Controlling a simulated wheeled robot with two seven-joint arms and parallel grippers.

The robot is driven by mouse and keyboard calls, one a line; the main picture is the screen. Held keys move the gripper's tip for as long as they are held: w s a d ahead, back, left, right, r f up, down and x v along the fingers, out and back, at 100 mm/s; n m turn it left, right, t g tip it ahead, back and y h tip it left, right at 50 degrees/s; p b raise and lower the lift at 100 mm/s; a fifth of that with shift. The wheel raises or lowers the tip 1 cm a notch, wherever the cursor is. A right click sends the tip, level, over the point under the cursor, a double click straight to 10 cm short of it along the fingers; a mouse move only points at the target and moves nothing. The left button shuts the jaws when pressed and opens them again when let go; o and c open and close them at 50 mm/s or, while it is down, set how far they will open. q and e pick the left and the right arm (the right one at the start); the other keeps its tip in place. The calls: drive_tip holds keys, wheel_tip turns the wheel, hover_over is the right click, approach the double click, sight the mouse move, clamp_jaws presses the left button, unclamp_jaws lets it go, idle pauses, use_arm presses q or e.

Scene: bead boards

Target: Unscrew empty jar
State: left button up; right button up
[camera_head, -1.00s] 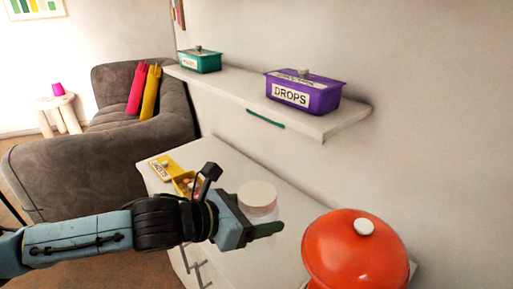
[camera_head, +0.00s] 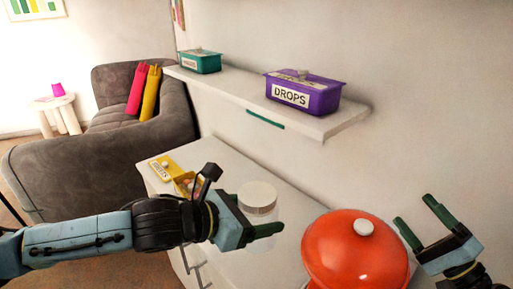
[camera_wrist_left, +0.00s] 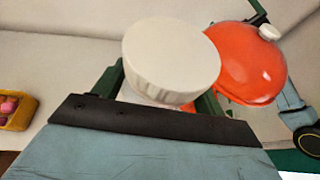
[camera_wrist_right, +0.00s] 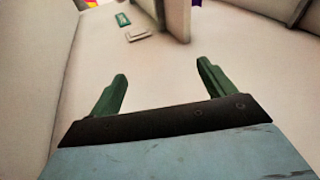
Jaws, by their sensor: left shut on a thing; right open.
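The jar is clear with a white lid (camera_head: 257,195) and stands upright on the white cabinet top. In the left wrist view the round ridged lid (camera_wrist_left: 170,60) covers most of the jar body. My left gripper (camera_head: 262,228) is shut around the jar below its lid; its fingers (camera_wrist_left: 160,88) show on both sides of the jar. My right gripper (camera_head: 418,222) is open and empty, to the right of the red pot. Its two fingers also show apart in the right wrist view (camera_wrist_right: 160,88), with nothing between them.
A red domed pot (camera_head: 345,255) stands between the jar and my right gripper. A yellow box (camera_head: 185,183) with pink contents and its yellow lid (camera_head: 163,166) lie at the far left. A shelf (camera_head: 340,124) above holds a purple DROPS box (camera_head: 303,94) and a green box (camera_head: 199,62).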

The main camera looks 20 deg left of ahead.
drive_tip(key=a+r+n+g+y, duration=0.3)
drive_tip(key=a+r+g+y, duration=0.2)
drive_tip(key=a+r+g, duration=0.35)
wheel_tip(320, 180, up, 9)
drive_tip(key=n+g+h, duration=0.5)
drive_tip(key=g+h, duration=0.7)
drive_tip(key=g, duration=0.1)
hover_over(256, 192)
drive_tip(key=d, duration=0.3)
drive_tip(key=shift+a+f+t, duration=0.15)
drive_tip(key=shift+f+t, duration=0.05)
drive_tip(key=shift+t, duration=0.05)
drive_tip(key=h, duration=0.1)
drive_tip(key=a+t+h, duration=0.1)
drive_tip(key=s+a+t+h, duration=0.1)
drive_tip(key=h, duration=0.1)
drive_tip(key=shift+a+f, duration=0.2)
drive_tip(key=shift+f, duration=0.15)
drive_tip(key=shift+a+f+t+h, duration=0.1)
drive_tip(key=shift+a+t+h, duration=0.15)
drive_tip(key=shift+t+h, duration=0.5)
drive_tip(key=shift+w+t+h, duration=0.2)
drive_tip(key=shift+t+h, duration=0.15)
drive_tip(key=shift+h, duration=0.4)
drive_tip(key=shift+w+d+m+t+h, duration=0.15)
drive_tip(key=shift+w+m+t+h, duration=0.2)
drive_tip(key=shift+t+h, duration=0.5)
drive_tip(key=shift+f, duration=3.8)
